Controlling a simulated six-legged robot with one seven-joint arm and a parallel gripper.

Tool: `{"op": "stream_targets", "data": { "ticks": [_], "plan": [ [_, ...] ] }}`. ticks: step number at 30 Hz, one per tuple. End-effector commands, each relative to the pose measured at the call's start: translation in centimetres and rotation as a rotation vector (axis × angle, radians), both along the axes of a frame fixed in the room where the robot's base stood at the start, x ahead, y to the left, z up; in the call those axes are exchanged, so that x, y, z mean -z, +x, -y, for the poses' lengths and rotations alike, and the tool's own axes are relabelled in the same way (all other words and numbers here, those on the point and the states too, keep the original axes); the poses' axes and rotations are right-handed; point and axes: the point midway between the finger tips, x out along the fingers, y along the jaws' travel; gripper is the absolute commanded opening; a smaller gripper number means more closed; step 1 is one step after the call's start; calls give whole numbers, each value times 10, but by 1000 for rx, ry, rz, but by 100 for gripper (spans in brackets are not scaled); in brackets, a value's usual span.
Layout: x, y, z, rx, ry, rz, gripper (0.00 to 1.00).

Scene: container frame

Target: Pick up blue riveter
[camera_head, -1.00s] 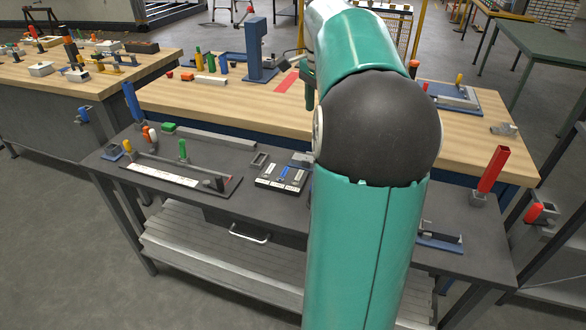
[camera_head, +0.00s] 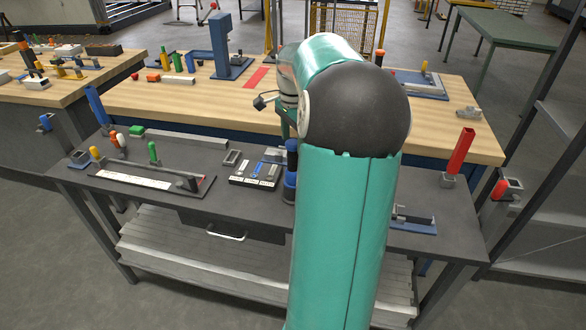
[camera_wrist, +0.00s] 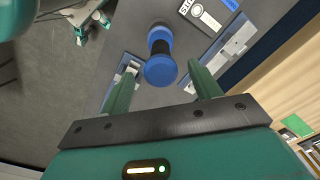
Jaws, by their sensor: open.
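The blue riveter (camera_head: 290,172), a blue upright piece with a dark middle, stands on the dark workbench (camera_head: 330,222) just left of my arm, which hides part of it. In the wrist view the riveter (camera_wrist: 159,68) has a round blue near end, a black middle and a blue far end. My gripper (camera_wrist: 161,75) is open and empty, with green fingers on either side of the riveter's near end in the picture. I cannot tell how far below the fingertips it is. In the head view the fingers are not clear.
A black tray of parts (camera_head: 256,172) is left of the riveter. A long clamp fixture (camera_head: 150,180) lies farther left. A blue-based fixture (camera_head: 412,222) is right of my arm, and a red upright bar (camera_head: 458,152) is near the right end. A wooden bench (camera_head: 200,100) stands behind.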

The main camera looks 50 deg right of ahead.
Motion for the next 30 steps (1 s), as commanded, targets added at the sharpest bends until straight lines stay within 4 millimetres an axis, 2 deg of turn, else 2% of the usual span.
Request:
{"op": "stream_targets", "data": {
  "ticks": [1,4,12,18,20,30],
  "plan": [
    [9,0,0,-1,4,-1,63],
    [19,1,0,-1,1,0,63],
    [23,1,0,-1,0,1,63],
    [23,1,0,-1,0,1,23],
    [23,1,0,-1,0,1,15],
    [15,2,0,-2,-3,3,15]
  ]
}}
